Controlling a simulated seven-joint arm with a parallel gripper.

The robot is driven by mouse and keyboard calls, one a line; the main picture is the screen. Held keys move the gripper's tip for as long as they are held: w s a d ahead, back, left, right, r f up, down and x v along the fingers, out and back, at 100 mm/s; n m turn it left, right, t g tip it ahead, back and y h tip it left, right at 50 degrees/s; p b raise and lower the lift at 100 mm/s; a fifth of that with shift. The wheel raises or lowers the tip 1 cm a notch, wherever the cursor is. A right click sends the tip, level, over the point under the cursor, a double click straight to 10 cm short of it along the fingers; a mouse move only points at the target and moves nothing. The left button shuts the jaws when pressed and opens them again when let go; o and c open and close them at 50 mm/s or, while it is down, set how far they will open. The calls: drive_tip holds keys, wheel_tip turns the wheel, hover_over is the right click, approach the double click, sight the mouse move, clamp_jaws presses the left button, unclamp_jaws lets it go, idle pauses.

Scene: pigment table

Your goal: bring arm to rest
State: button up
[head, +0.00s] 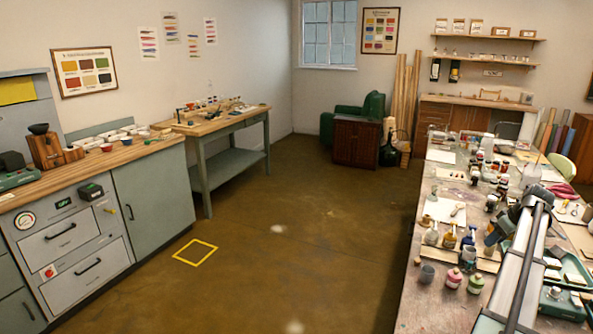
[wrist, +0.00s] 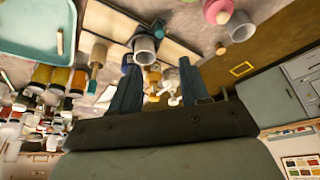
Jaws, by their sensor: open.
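My arm (head: 528,265) reaches over the long work table (head: 425,290) at the right of the head view. My gripper (wrist: 160,66) shows in the wrist view with its two dark blue fingers spread apart. Nothing is held between them. Bottles and jars on the table show beyond and around the fingers. A grey cup (wrist: 145,48) lies in view near the left fingertip. I cannot tell how far the fingertips are above the table items.
The floor (head: 300,230) left of the table is open, with a yellow square outline (head: 195,252). Grey cabinets (head: 150,205) stand at the left.

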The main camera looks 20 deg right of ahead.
drive_tip(key=w+a+f+n+y, duration=0.1)
drive_tip(key=w+a+f, duration=0.7)
drive_tip(key=w+a, duration=0.25)
drive_tip(key=w+a+f+n+y, duration=0.1)
drive_tip(key=w+a+f, duration=0.75)
drive_tip(key=w, duration=0.25)
drive_tip(key=s+a+f+g, duration=0.1)
drive_tip(key=a+f, duration=0.6)
drive_tip(key=a, duration=0.2)
drive_tip(key=a+f+g, duration=0.1)
drive_tip(key=a+f, duration=0.6)
drive_tip(key=a, duration=0.3)
drive_tip(key=s+a+f+m+g+y, duration=0.1)
drive_tip(key=s+a+f+g, duration=0.1)
drive_tip(key=s+a+f, duration=0.9)
drive_tip(key=s+a+f+m+g, duration=0.1)
drive_tip(key=s+a+f+g, duration=0.2)
drive_tip(key=s+a+f, duration=0.75)
drive_tip(key=s+a+g+h, duration=0.1)
drive_tip(key=s+a, duration=0.5)
drive_tip(key=s, duration=0.6)
drive_tip(key=s+a+g+h, duration=0.2)
drive_tip(key=s+a, duration=0.4)
drive_tip(key=s, duration=0.7)
drive_tip(key=shift+a+f+g, duration=0.2)
drive_tip(key=shift+a+g, duration=0.05)
drive_tip(key=shift+g, duration=0.45)
